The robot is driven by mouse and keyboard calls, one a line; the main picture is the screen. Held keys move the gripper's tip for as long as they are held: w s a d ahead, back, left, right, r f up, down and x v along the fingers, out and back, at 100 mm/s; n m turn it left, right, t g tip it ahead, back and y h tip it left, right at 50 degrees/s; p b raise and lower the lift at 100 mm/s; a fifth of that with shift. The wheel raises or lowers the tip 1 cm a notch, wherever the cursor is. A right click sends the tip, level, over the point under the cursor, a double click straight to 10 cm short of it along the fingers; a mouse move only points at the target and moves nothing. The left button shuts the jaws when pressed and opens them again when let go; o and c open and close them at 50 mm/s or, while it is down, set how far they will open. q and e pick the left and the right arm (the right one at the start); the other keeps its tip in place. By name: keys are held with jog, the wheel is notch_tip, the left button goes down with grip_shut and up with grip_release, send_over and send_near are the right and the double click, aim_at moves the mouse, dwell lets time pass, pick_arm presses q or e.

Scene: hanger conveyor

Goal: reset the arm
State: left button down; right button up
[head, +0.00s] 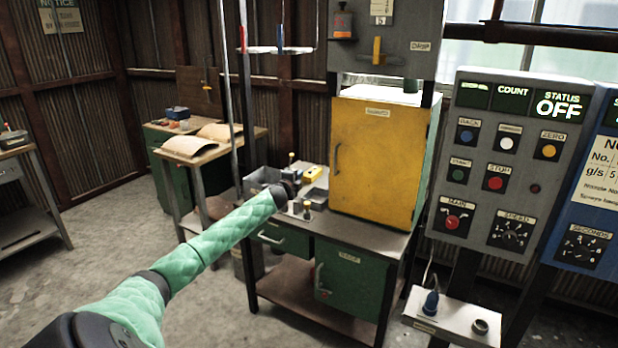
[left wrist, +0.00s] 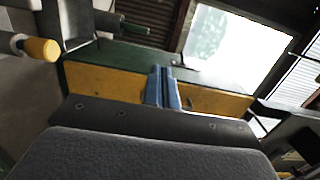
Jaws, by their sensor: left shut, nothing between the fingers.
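My left arm (head: 215,245), in a green quilted sleeve, reaches from the lower left of the head view toward the green workbench. Its dark wrist end (head: 287,188) shows in front of the bench top; the fingers there are too small to make out. In the left wrist view the blue fingers of my left gripper (left wrist: 162,72) are together, with nothing between them. Beyond them is a yellow surface with a green top, seen tilted. My right gripper is in neither view.
A yellow cabinet (head: 378,155) stands on the workbench (head: 362,230), beside small items. The grey control panel (head: 508,150), reading OFF, and a blue panel (head: 590,190) stand at the right. A side table (head: 255,133) is behind. Open floor (head: 110,240) lies to the left.

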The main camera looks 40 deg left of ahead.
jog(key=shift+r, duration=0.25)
